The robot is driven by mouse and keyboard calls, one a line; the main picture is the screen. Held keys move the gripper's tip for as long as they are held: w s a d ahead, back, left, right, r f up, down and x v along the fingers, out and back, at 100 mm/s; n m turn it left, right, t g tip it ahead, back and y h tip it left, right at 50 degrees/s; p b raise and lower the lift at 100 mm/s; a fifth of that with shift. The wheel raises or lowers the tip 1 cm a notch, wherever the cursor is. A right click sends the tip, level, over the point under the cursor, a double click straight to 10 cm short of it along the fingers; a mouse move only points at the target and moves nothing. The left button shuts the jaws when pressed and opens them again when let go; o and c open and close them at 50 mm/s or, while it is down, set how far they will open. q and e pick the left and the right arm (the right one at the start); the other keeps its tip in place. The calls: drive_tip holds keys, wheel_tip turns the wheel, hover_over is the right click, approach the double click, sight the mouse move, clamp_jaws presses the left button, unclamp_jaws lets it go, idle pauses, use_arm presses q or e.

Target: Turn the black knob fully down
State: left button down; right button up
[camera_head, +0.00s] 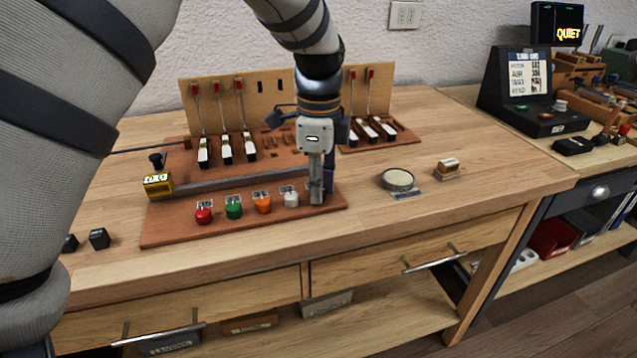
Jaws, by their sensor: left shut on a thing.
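My left gripper (319,198) points down at the right end of a row of coloured knobs on a reddish-brown board (270,222). Its fingers are shut at the place just right of the white knob (291,200), on the black knob, which the fingers hide. How far that knob is turned cannot be seen. The red knob (204,215), green knob (234,211) and orange knob (264,205) stand further left in the same row. My right gripper is not in view.
A metal rail with a yellow block (158,183) lies behind the knobs. Upright wooden panels with piano keys (227,150) stand at the back. A round tin (398,180) and a small wooden block (448,167) lie to the right. The bench front right is clear.

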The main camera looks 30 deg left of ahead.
use_arm(q)
drive_tip(key=n, duration=0.3)
drive_tip(key=shift+r+p, duration=0.15)
drive_tip(key=shift+p, duration=0.15)
drive_tip(key=n, duration=0.4)
drive_tip(key=shift+n, duration=0.3)
drive_tip(key=n, duration=1.1)
drive_tip(key=shift+n, duration=0.4)
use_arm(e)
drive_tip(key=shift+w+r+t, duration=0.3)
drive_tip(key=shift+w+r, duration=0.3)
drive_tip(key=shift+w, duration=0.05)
use_arm(q)
drive_tip(key=c, duration=1.4)
unclamp_jaws()
